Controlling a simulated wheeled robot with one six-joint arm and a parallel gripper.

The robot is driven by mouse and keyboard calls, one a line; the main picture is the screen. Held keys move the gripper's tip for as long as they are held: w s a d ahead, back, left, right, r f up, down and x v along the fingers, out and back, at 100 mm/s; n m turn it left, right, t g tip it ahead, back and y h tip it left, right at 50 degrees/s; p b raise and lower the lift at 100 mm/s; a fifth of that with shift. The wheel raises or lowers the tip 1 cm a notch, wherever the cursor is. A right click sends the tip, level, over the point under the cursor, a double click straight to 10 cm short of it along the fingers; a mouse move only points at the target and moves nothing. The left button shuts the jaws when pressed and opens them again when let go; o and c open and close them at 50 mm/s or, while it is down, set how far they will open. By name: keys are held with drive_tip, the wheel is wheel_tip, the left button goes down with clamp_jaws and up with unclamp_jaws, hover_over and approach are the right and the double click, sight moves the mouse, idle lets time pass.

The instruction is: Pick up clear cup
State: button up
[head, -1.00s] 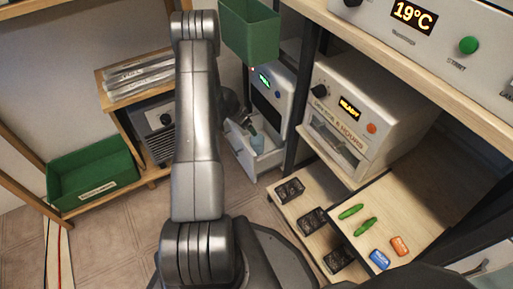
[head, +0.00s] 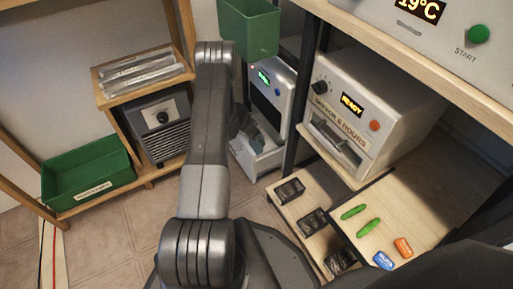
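My gripper (head: 252,130) is a dark shape, partly behind my own arm, at the open white drawer (head: 262,162) of the small white machine (head: 272,98). It looks to be over or inside the drawer. Its fingers are too small and dark to tell open from shut. I cannot clearly make out the clear cup; the gripper and arm cover much of the drawer's inside.
A green bin (head: 249,30) hangs above the machine, close to my arm. A dark rack post (head: 297,110) stands right of the drawer. A green crate (head: 88,172) is at left.

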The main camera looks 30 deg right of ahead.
drive_tip(key=shift+x, duration=0.9)
drive_tip(key=c, duration=1.4)
drive_tip(key=shift+r, duration=0.25)
